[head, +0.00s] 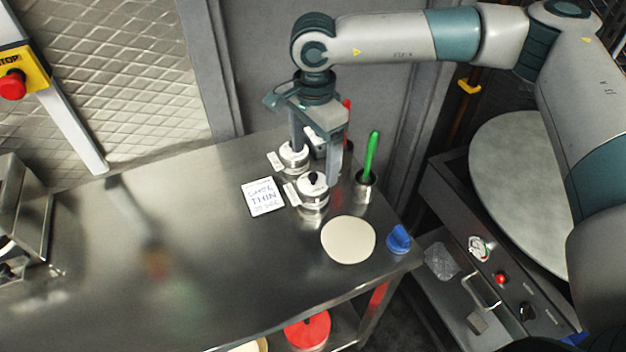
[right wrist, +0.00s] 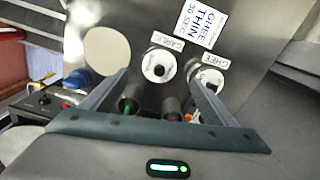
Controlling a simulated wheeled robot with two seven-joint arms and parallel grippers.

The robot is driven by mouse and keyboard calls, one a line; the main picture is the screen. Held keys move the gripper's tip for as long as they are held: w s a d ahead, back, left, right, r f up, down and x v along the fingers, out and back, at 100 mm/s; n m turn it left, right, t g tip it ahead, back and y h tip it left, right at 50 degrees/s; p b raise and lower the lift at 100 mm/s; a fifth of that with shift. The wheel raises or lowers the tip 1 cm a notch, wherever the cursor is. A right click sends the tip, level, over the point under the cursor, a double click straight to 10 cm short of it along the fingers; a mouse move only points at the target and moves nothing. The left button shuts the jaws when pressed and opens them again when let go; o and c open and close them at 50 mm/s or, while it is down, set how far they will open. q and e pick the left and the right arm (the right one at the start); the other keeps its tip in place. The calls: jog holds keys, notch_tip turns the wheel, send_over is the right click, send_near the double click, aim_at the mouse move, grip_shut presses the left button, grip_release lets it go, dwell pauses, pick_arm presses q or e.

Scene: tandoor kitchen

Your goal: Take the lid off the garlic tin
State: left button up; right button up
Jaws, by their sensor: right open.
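The garlic tin (head: 313,203) is a short steel tin with a pale label tab, standing on the steel counter by the flatbread. Its lid is on, with a dark knob (head: 312,178). In the right wrist view the lid (right wrist: 160,65) shows from above as a white disc with a dark knob. My right gripper (head: 315,166) is open and points down over the tins. In its wrist view the garlic lid's knob lies between the fingertips (right wrist: 160,79), apparently beyond them. The fingers hold nothing. My left gripper is not in view.
The lidded ghee tin (head: 293,156) stands close behind, near one finger. A metal cup with a green handle (head: 371,152) stands right, and a red handle (head: 347,108) behind. A card (head: 264,197), a flatbread (head: 348,240) and a blue object (head: 398,239) lie nearby.

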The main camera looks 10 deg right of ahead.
aim_at(313, 174)
jog(key=shift+s+a+f+p, duration=0.1)
jog(key=shift+f+p, duration=0.5)
jog(key=shift+p, duration=0.15)
notch_tip(313, 174, down, 3)
jog(key=shift+r+p, duration=0.1)
jog(key=shift+p, duration=0.7)
jog(key=shift+f, duration=0.65)
jog(key=c, duration=1.1)
